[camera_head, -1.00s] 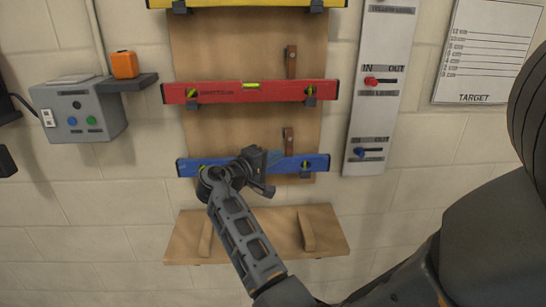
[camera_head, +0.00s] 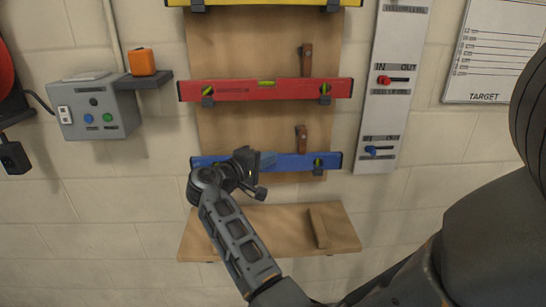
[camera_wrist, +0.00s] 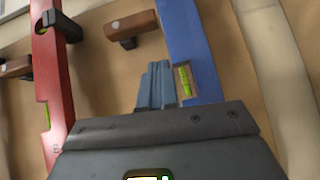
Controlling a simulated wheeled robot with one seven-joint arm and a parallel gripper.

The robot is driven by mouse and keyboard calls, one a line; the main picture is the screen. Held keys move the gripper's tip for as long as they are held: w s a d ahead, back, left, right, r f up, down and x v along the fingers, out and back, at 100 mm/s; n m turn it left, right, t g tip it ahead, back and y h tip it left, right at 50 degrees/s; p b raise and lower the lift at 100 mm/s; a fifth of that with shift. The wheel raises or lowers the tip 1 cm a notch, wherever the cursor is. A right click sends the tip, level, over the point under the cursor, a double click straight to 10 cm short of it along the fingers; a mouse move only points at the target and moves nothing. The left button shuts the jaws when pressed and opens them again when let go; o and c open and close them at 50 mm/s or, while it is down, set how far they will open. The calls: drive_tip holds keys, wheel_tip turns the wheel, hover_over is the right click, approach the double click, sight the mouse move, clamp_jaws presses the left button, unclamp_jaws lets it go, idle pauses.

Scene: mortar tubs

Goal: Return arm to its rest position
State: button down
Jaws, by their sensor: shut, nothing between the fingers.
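My gripper (camera_head: 268,161) is at the end of my bent arm, in front of the left-middle part of the blue level (camera_head: 294,162) on the wall board. Its fingers are shut and hold nothing. In the wrist view, the closed grey-blue fingers (camera_wrist: 156,84) point toward the board, beside the blue level (camera_wrist: 187,40) and its yellow-green vial. The gap between fingers and level is hard to judge. The gripper hides part of the blue level in the head view.
A red level (camera_head: 230,90) and a yellow level (camera_head: 260,5) hang above. A wooden shelf (camera_head: 280,220) juts out below. A grey control box (camera_head: 97,112) with an orange block (camera_head: 141,62) is at left. A white IN/OUT panel (camera_head: 397,90) is at right.

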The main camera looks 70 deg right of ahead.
drive_tip(key=v, duration=0.7)
drive_tip(key=shift+w+a+f+b, duration=0.15)
drive_tip(key=shift+a+f+b, duration=0.1)
drive_tip(key=shift+b, duration=0.1)
drive_tip(key=s+a+f+n+t+y, duration=0.1)
drive_tip(key=a+f+n+t, duration=0.2)
drive_tip(key=f+t, duration=0.25)
drive_tip(key=s+a+f+n+t, duration=0.1)
drive_tip(key=a+f+n+t, duration=0.25)
drive_tip(key=f, duration=0.35)
drive_tip(key=s+a+f+n+t+y+p, duration=0.1)
drive_tip(key=s+a+f+n+t+y, duration=0.45)
drive_tip(key=a, duration=0.75)
drive_tip(key=s+a+r+m+t+y, duration=0.35)
drive_tip(key=s+a+y, duration=0.35)
drive_tip(key=s+a, duration=0.35)
drive_tip(key=s+a+r+m+t+y, duration=0.1)
drive_tip(key=s+a+r, duration=0.2)
drive_tip(key=s+r, duration=0.1)
drive_tip(key=s+a+r+m+t+y, duration=0.1)
drive_tip(key=s+a+r+m+t, duration=0.1)
drive_tip(key=s+r, duration=0.2)
wheel_tip(320, 180, up, 3)
drive_tip(key=shift+a+r+p, duration=0.1)
drive_tip(key=shift+a+p, duration=0.3)
drive_tip(key=shift+p, duration=0.05)
